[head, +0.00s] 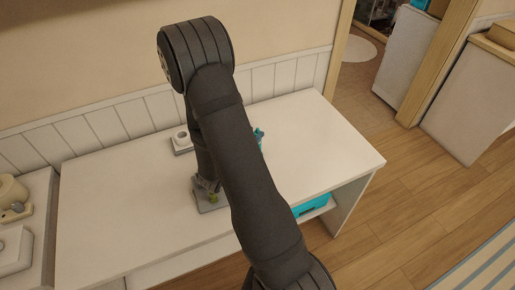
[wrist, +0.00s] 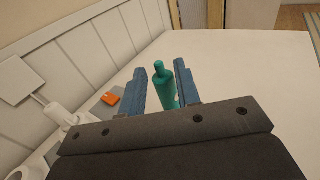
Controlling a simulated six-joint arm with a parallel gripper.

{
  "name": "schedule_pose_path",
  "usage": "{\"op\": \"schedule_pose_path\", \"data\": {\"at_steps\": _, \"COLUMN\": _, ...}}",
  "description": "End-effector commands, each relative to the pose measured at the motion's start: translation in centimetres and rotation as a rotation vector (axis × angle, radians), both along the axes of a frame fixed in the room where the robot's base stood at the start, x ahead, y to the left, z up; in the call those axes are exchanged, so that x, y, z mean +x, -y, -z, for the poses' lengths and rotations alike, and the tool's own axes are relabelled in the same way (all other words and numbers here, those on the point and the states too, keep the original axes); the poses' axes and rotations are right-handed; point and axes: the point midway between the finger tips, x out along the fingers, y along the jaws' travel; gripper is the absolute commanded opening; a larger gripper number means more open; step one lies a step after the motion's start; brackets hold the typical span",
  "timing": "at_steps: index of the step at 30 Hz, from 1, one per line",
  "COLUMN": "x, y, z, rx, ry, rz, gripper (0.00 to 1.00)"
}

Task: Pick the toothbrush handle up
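The teal toothbrush handle (wrist: 162,88) stands between the two blue fingers of my gripper (wrist: 162,86) in the wrist view. A narrow gap shows on its left side, so the fingers look open around it. Its lower end is hidden behind the dark gripper body. In the head view a small teal-blue piece (head: 259,134) shows just right of my arm above the white table; I cannot tell whether it is the handle or a fingertip. My arm hides the rest of the gripper there.
The white table (head: 320,140) is clear to the right. A small white holder (head: 181,142) stands near the panelled wall. A grey base (head: 211,200) with a yellow-green bit sits beside my arm. An orange item (wrist: 110,98) lies left of the fingers. A teal box (head: 313,205) sits under the tabletop.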

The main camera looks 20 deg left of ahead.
Motion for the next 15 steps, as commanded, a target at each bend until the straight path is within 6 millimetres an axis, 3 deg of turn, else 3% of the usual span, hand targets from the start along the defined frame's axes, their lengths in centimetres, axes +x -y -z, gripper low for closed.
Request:
{"op": "schedule_pose_path", "data": {"at_steps": 6, "x": 2.8, "y": 0.5, "z": 0.0, "rx": 0.002, "ry": 0.000, "rz": 0.003, "gripper": 0.30}}
{"op": "schedule_pose_path", "data": {"at_steps": 15, "x": 3.2, "y": 0.5, "z": 0.1, "rx": 0.001, "ry": 0.000, "rz": 0.000, "gripper": 0.30}}
